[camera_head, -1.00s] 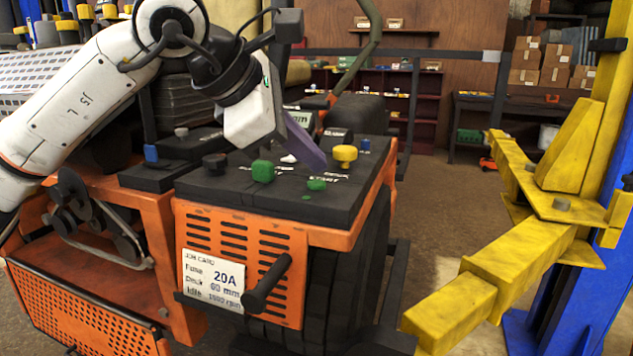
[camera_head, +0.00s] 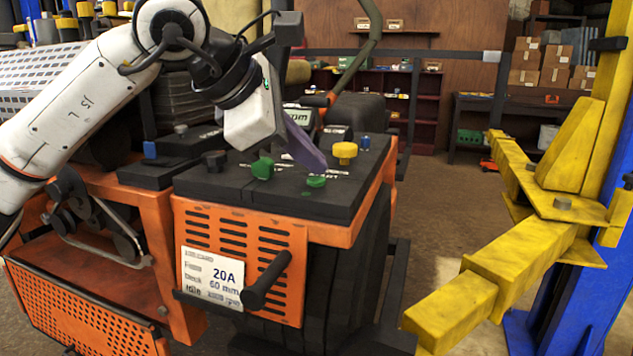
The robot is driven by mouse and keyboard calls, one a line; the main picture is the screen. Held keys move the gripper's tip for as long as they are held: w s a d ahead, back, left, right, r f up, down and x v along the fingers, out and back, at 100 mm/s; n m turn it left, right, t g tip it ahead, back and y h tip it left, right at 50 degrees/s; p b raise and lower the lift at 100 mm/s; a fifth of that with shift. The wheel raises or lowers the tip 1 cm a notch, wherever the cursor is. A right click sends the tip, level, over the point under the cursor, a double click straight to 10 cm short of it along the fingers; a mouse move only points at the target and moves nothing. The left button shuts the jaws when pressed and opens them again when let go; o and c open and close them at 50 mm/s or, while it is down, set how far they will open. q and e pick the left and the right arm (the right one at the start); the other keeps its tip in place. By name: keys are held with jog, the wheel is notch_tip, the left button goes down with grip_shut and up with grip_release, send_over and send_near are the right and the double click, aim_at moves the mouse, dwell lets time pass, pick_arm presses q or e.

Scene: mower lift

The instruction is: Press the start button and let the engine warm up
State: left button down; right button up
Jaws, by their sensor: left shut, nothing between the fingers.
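The control panel (camera_head: 235,188) is the dark top of an orange mower body. A low green button (camera_head: 316,182) sits near its front right, with white lettering beside it partly covered; it looks like the start button. My left gripper (camera_head: 318,164) comes in from the upper left, its purple fingers shut and empty. The fingertips point down just behind the green button; I cannot tell whether they touch it. A taller green knob (camera_head: 262,168) stands to the left and a yellow knob (camera_head: 345,151) to the right. My right gripper is not in view.
A job card (camera_head: 212,278) and a black handle (camera_head: 266,280) are on the orange front grille. A yellow lift arm (camera_head: 510,262) on a blue post (camera_head: 580,290) stands at the right. Shelves and boxes (camera_head: 540,62) are at the back. Floor is clear between.

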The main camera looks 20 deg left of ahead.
aim_at(309, 183)
pick_arm(q)
jog(key=shift+f, duration=0.15)
dwell(0.3)
jog(key=shift+f+b, duration=0.35)
jog(key=shift+b, duration=0.05)
dwell(0.5)
jog(key=shift+r+p, duration=0.7)
jog(key=shift+r, duration=0.2)
jog(key=shift+r, duration=0.1)
notch_tip(309, 183, up, 5)
jog(key=p, duration=0.4)
